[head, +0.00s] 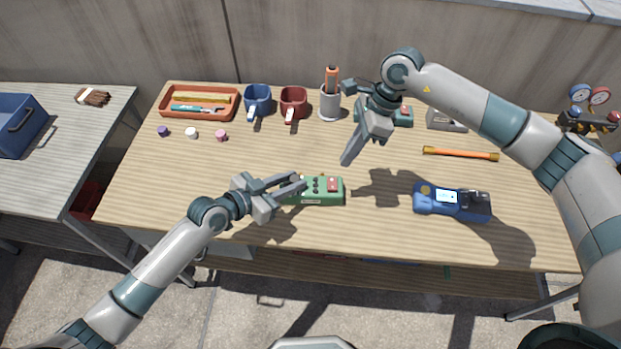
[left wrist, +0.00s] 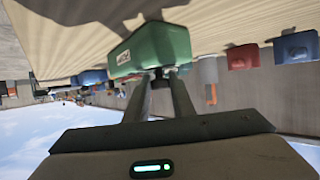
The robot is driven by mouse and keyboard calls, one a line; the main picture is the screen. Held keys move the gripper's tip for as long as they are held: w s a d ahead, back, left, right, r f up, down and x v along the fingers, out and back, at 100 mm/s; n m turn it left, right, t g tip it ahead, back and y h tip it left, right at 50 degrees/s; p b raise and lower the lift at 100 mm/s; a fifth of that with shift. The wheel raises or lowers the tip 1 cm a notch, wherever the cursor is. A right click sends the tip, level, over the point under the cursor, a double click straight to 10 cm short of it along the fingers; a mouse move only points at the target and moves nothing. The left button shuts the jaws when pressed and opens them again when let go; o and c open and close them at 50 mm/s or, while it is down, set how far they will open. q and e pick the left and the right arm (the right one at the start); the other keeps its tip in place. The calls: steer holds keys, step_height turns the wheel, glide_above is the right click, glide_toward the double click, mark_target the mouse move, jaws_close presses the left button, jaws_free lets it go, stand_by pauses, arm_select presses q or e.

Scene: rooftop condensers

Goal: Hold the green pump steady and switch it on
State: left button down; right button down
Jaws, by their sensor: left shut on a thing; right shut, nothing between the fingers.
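The green pump (head: 325,198) lies on the wooden bench, near the middle of its front half. Its top has dark knobs and a red patch at the right end. My left gripper (head: 296,188) reaches it from the left and is shut on it. In the left wrist view the fingers (left wrist: 160,82) close on a dark stub at the end of the green pump (left wrist: 150,48). The fingers cover part of the pump's left end in the head view. My right gripper (head: 347,160) is shut and empty, pointing down above the bench, behind and right of the pump, apart from it.
A blue meter (head: 437,200) lies right of the pump. A green-grey device (head: 402,117) is partly hidden behind my right gripper. Mugs, a pen cup (head: 330,105) and an orange tray (head: 165,105) stand along the back.

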steer(key=a+r+m+h, duration=0.1)
steer(key=m, duration=0.3)
step_height(320, 180, up, 5)
steer(key=m+h, duration=0.3)
steer(key=m, duration=1.1)
glide_above(332, 189)
steer(key=w, duration=0.2)
steer(key=shift+w+d, duration=0.1)
steer(key=shift+w, duration=0.1)
steer(key=shift+f, duration=0.1)
steer(key=f, duration=0.4)
steer(key=s+f, duration=0.1)
steer(key=f, duration=0.8)
steer(key=shift+s+f, duration=0.35)
steer(key=shift+f, duration=0.05)
steer(key=shift+s+f, duration=0.2)
steer(key=shift+f, duration=0.05)
steer(key=shift+w, duration=0.15)
